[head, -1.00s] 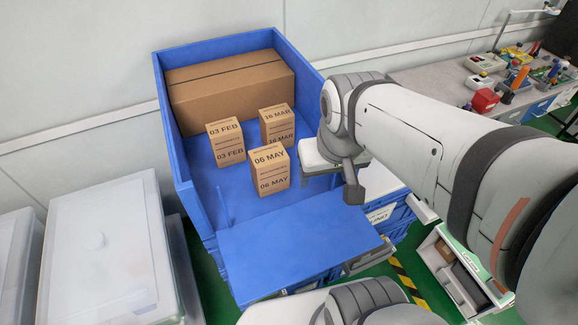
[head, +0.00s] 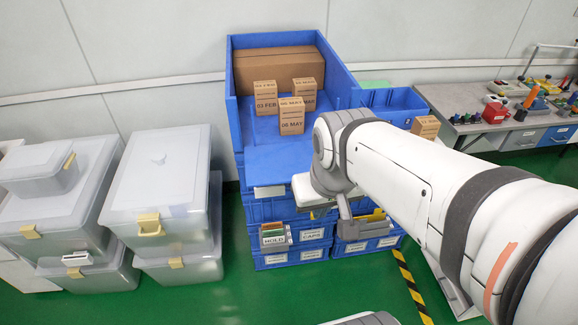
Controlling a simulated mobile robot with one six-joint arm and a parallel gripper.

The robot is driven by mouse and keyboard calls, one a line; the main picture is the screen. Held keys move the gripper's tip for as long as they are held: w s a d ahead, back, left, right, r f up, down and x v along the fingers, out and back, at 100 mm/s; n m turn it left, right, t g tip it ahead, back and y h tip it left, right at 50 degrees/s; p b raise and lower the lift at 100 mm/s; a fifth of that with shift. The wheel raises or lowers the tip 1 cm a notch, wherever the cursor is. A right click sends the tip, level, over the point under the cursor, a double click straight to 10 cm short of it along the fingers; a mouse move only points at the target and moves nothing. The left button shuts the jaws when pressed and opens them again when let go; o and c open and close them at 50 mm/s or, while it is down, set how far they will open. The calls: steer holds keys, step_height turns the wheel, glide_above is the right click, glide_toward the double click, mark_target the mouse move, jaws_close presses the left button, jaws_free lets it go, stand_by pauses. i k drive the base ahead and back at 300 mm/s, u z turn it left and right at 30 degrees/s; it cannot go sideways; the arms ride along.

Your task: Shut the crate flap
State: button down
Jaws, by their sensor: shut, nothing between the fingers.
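The blue crate (head: 232,105) stands on top of a stack of blue bins. Its front flap (head: 280,166) is folded down and outward, so the front side is open. Inside are a large brown carton (head: 272,68) at the back and small date boxes: 03 FEB (head: 265,101), 06 MAY (head: 292,121) and one partly hidden behind it (head: 309,84). My gripper (head: 346,226) is at the end of my arm, in front of the stack and right of the flap, apart from it in the picture. It is shut and empty; my wrist hides part of it.
Labelled blue bins (head: 290,212) with contents sit below the crate. Clear lidded tubs (head: 165,190) stand at the left. A small brown box (head: 425,127) is right of the crate, and a bench with tools (head: 465,100) is beyond. Green floor (head: 200,297) is free in front.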

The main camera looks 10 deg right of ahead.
mark_target(271, 164)
steer(key=z, duration=0.35)
steer(key=k, duration=1.1)
steer(key=z, duration=1.2)
steer(key=k, duration=1.1)
steer(key=u, duration=0.1)
steer(key=i, duration=0.85)
steer(key=z, duration=0.1)
